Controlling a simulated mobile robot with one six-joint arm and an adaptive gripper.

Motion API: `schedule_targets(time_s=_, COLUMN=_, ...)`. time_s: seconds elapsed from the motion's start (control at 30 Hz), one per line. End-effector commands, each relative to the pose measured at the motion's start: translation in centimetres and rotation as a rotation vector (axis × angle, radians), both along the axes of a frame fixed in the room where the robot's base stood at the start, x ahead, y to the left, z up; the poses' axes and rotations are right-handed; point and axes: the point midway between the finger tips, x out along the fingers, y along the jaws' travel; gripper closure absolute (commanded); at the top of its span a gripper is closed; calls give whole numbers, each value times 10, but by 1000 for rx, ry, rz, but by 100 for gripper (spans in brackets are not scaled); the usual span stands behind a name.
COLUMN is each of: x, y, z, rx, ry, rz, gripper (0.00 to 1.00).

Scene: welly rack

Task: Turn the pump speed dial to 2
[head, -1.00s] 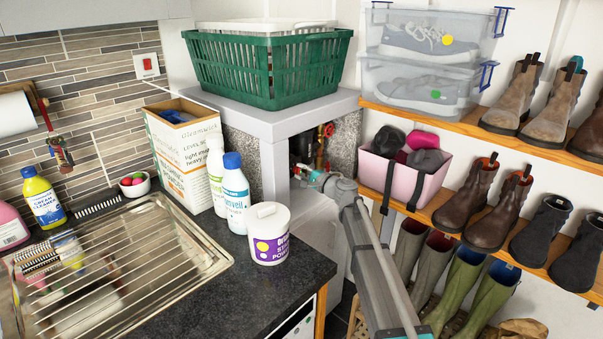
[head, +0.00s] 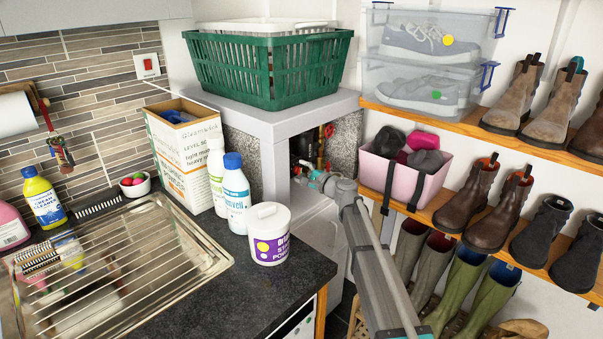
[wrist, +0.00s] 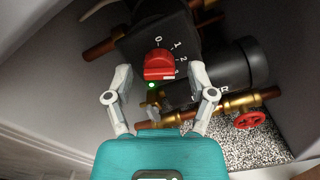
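In the wrist view, a red dial (wrist: 159,64) sits on a dark pump housing (wrist: 150,38) with white marks 0, 1, 2 and, partly seen, 3 running from its top round its right side. I cannot tell clearly which mark the dial points at. A green light (wrist: 152,85) glows just below it. My gripper (wrist: 160,78) is open, one finger on each side of the dial, with visible gaps and nothing held. In the head view, my gripper (head: 311,176) reaches into the recess under the worktop; the dial is hidden there.
Copper and brass pipes and a red valve wheel (wrist: 250,120) lie right of and below the pump. Pale walls close in the recess. In the head view, a pink bin (head: 400,182) hangs close right of my arm, and a white tub (head: 270,235) stands left on the counter.

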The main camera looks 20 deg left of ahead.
Motion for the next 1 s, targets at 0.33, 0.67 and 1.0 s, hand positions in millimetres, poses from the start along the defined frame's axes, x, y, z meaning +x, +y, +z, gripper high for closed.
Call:
schedule_targets(time_s=0.33, x=-2, y=-3, z=0, rx=-1, ry=-1, rz=0, gripper=28)
schedule_targets(time_s=0.67, x=-15, y=-29, z=0, rx=-1, ry=-1, rz=0, gripper=28)
schedule_targets(time_s=1.0, x=-35, y=-80, z=0, rx=-1, ry=-1, rz=-2, gripper=28)
